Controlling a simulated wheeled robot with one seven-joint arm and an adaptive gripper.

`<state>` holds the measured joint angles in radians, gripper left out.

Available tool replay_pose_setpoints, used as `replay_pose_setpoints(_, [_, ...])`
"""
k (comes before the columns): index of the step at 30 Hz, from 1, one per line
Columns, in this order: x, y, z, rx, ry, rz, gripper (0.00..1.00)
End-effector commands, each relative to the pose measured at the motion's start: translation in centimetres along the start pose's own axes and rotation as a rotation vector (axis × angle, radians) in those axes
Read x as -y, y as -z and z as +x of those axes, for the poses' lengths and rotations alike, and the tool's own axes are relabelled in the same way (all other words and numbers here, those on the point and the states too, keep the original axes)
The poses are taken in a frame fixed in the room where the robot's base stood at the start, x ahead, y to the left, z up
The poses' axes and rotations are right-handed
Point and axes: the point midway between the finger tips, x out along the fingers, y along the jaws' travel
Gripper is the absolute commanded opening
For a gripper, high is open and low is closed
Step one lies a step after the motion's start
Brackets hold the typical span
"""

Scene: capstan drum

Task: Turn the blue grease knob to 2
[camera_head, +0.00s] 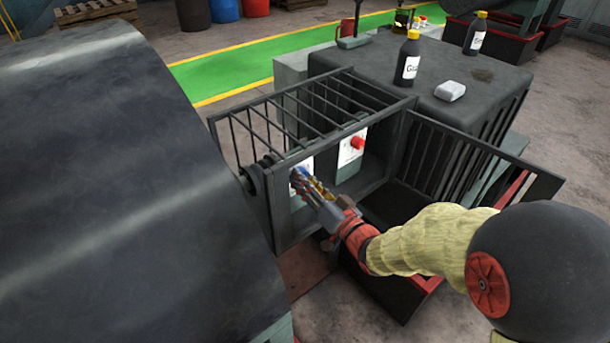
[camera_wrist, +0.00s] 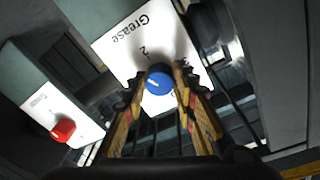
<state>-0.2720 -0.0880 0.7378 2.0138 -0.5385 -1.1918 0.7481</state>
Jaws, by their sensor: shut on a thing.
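The blue grease knob (camera_wrist: 158,80) sits on a white plate (camera_wrist: 120,45) printed "Grease", with a numeral 2 above the knob in the wrist view. A short pale mark shows on the knob's face; which numeral it points to I cannot tell. My gripper (camera_head: 308,183) reaches into the open cage, and its two fingers are shut on the knob, one on each side. In the head view the knob (camera_head: 299,173) is mostly hidden by my fingers. The lower part of the plate is hidden behind the knob and fingers.
A red knob (camera_head: 357,142) on its own white plate is to the right in the head view and at left in the wrist view (camera_wrist: 62,130). The barred cage door (camera_head: 480,165) stands open at right. A large dark drum (camera_head: 110,190) fills the left.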

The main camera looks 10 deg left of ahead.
Motion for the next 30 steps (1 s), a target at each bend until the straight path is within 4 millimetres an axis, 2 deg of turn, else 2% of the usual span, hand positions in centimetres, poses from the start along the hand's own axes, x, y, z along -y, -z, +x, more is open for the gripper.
replay_pose_setpoints(6, [0.07,-0.07,-0.09,0.014,-0.017,0.189,0.02])
replay_pose_setpoints(15, [0.07,-0.1,-0.09,0.022,-0.03,0.378,0.02])
replay_pose_setpoints(30, [0.05,-0.19,-0.09,0.026,-0.036,0.474,0.02])
